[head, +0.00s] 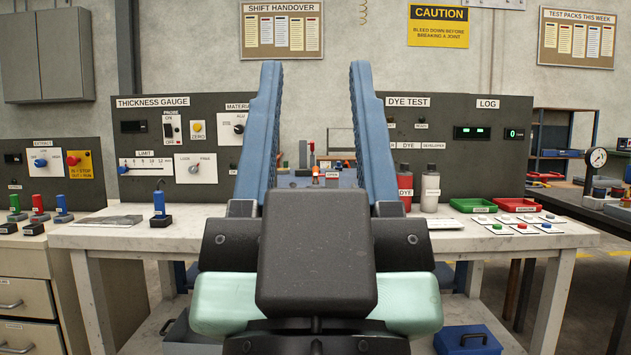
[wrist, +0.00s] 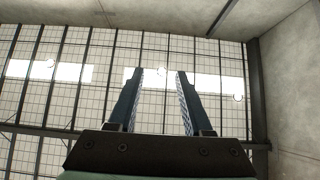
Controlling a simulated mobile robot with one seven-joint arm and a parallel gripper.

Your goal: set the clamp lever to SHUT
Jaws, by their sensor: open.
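My gripper (head: 315,70) fills the middle of the head view. Its two blue fingers stand upright and wide apart, with nothing between them. In the wrist view my gripper (wrist: 161,72) is also open and empty, against the ceiling and bright windows. I cannot make out a clamp lever or a SHUT mark in either view. Small red, orange and blue parts and a small white label (head: 332,175) show between the fingers, far back, too small to read surely. My gripper hides much of the bench's middle.
A pale workbench (head: 110,236) spans the view. At its back stand a left panel (head: 150,145) with knobs and a slider, and a right panel (head: 500,160). Red (head: 405,188) and white (head: 430,188) bottles and green (head: 472,205) and red (head: 517,205) trays stand right of my gripper.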

